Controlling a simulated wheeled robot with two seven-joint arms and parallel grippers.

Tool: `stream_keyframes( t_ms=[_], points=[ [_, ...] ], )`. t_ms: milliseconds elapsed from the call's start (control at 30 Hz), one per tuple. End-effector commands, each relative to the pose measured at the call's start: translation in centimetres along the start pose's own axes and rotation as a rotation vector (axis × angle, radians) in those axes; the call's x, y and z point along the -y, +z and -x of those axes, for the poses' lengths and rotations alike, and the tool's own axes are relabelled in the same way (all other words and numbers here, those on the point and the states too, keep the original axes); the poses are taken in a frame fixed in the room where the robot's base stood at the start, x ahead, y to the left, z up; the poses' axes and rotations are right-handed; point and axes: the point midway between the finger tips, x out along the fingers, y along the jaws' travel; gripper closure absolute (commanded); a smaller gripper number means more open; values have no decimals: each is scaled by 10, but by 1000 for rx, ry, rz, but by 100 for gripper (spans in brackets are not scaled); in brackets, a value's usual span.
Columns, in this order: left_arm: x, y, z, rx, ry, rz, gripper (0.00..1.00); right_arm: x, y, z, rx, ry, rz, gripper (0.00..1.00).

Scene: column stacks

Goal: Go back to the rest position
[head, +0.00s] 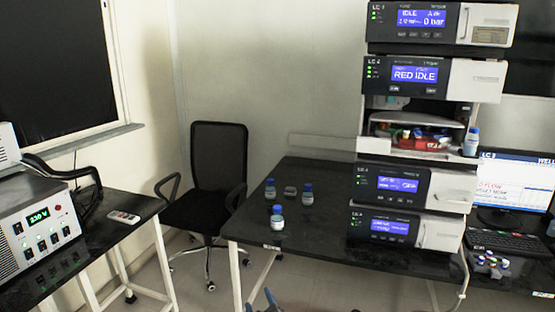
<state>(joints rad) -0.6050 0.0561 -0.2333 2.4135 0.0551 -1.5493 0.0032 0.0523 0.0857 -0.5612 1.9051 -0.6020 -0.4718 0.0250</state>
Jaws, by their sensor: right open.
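Only the blue-grey fingertips of my right gripper (260,303) show, at the bottom edge of the head view. They are apart, with nothing visible between them. They are in front of the black table (320,235), below the bottles in the picture. The rest of the right gripper is cut off by the frame. My left gripper is not in view.
Three blue-capped bottles (277,219) stand on the table's left part. A stack of LC units (400,184) rises at its right, with another bottle (470,144) on it. A black chair (215,165) and a side table with a power supply (38,230) are left.

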Motion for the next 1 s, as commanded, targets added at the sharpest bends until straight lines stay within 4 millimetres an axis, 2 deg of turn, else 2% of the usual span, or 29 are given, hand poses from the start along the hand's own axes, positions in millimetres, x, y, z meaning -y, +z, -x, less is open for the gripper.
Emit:
stream_keyframes(
  t_ms=[33,200,367,500,633,800,900,1000],
  points=[
    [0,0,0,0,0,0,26,2,17,17,67,-8,-48,42],
    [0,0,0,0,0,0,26,7,72,76,301,-47,-204,42],
    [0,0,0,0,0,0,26,16,115,142,516,-104,-339,42],
    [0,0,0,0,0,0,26,27,143,207,700,-168,-445,42],
    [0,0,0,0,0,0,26,37,160,271,862,-240,-536,42],
    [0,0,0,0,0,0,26,47,168,353,1053,-342,-633,42],
    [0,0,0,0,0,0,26,50,167,390,1136,-393,-671,42],
    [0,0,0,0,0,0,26,51,165,417,1193,-433,-697,42]
  ],
)
